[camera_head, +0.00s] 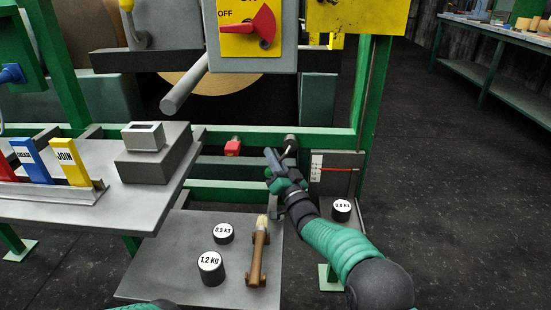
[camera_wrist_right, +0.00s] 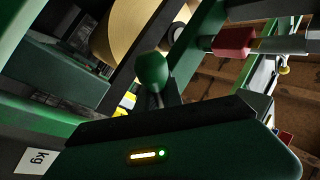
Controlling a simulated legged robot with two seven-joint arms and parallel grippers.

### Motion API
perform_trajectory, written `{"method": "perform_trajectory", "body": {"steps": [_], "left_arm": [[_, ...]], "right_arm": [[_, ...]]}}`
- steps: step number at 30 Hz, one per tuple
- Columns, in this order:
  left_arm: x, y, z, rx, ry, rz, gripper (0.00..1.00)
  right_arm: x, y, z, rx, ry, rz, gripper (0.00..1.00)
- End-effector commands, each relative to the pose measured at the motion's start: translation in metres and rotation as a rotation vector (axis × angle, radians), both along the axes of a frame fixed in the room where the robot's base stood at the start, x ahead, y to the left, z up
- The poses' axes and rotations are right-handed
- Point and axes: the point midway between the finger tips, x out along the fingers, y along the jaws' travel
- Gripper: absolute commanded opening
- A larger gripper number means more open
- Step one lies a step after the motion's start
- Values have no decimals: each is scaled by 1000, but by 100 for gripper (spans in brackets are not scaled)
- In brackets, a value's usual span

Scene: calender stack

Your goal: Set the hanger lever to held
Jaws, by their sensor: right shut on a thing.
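A small lever with a dark rounded knob (camera_head: 291,141) stands on the green frame, left of a scale plate with a red pointer line. I take it to be the hanger lever. My right gripper (camera_head: 279,160) is at this lever and shut on it; its fingers partly hide the stem. In the right wrist view, a green-looking rounded knob on a thin stem (camera_wrist_right: 152,72) rises just beyond the dark gripper body. I cannot read a held mark or the lever's setting. My left gripper is not in view; only a sliver of green shows at the bottom edge.
A red-ended fitting (camera_head: 232,147) sits left of the gripper. Labelled weights (camera_head: 210,267) and a brown-handled tool (camera_head: 258,252) rest on the lower grey shelf (camera_head: 165,285). Another weight (camera_head: 342,210) stands right of my forearm. A grey bar (camera_head: 185,87) juts out above. Floor on the right is clear.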

Motion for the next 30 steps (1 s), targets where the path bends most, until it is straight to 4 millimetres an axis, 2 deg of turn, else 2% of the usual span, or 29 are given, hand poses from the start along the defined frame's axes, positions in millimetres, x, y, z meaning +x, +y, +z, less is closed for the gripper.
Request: {"method": "perform_trajectory", "body": {"steps": [1, 12, 13, 19, 27, 30], "left_arm": [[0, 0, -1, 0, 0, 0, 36], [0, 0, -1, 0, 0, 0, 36], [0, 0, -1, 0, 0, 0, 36], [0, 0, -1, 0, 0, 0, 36], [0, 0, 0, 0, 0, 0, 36], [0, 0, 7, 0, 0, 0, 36]], "right_arm": [[-2, 8, -12, -2, 22, 12, 0], [-2, 9, -12, 2, 23, 13, 0], [-2, 9, -12, 2, 23, 13, 12], [-2, 8, -11, 1, 22, 10, 38], [-2, 3, -5, 6, 11, 4, 40], [-4, 3, -5, 4, 15, 5, 40]]}}
